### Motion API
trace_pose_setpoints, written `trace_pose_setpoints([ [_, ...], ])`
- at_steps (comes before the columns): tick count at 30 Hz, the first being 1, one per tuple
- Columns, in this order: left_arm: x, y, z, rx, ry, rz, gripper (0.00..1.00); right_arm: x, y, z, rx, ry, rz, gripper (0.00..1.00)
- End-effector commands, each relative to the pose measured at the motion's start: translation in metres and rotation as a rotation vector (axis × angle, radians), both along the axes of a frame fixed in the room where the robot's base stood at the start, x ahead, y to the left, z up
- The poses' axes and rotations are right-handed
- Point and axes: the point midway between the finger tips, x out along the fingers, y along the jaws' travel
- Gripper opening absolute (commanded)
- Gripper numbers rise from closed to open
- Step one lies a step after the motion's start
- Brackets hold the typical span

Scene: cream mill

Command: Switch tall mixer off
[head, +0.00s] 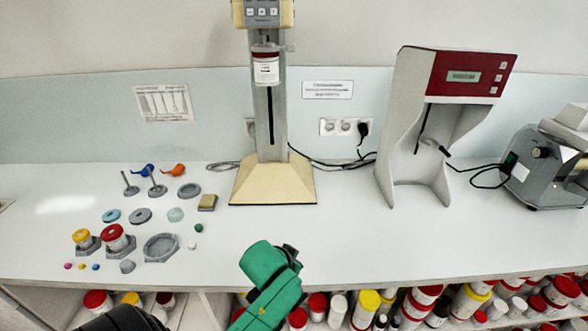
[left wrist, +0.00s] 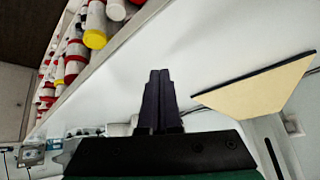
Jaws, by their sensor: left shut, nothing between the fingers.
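The tall mixer (head: 272,110) stands upright at the back of the counter, left of the red-fronted machine. It has a cream head, a grey column and a wide cream base, which also shows in the left wrist view (left wrist: 262,88). Its grey control panel (head: 262,12) has three light buttons; the top is cut off by the frame. A white jar with a red lid (head: 266,68) sits under the head. My left gripper (head: 291,252) is over the counter's front part, in front of the base and well below the panel. Its fingers (left wrist: 160,75) are shut and empty. My right gripper is out of view.
A red-fronted machine (head: 472,75) and a grey device (head: 545,170) stand to the right, with cables behind. Small lids, jars and holders (head: 160,247) lie on the left. Shelves of jars (head: 415,305) are below the front edge. The counter before the mixer is clear.

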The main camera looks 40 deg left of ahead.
Motion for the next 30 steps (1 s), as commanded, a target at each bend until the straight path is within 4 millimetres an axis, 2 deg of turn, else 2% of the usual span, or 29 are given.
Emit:
trace_pose_setpoints([
  [1,0.019,0.007,0.017,0.007,-0.066,0.025,0.00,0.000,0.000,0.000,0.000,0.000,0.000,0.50],
  [6,0.072,0.031,0.079,0.011,-0.289,0.112,0.00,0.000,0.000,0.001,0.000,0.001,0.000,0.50],
  [11,0.111,0.052,0.147,0.002,-0.498,0.180,0.00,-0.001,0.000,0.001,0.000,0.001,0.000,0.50],
  [15,0.135,0.069,0.210,-0.015,-0.678,0.228,0.00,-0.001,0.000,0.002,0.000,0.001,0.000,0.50],
  [19,0.149,0.084,0.272,-0.036,-0.847,0.264,0.00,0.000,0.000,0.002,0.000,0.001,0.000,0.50],
  [23,0.154,0.098,0.335,-0.062,-1.011,0.289,0.00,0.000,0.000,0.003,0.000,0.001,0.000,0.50],
  [30,0.141,0.122,0.451,-0.118,-1.309,0.312,0.00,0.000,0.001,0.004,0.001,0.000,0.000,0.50],
])
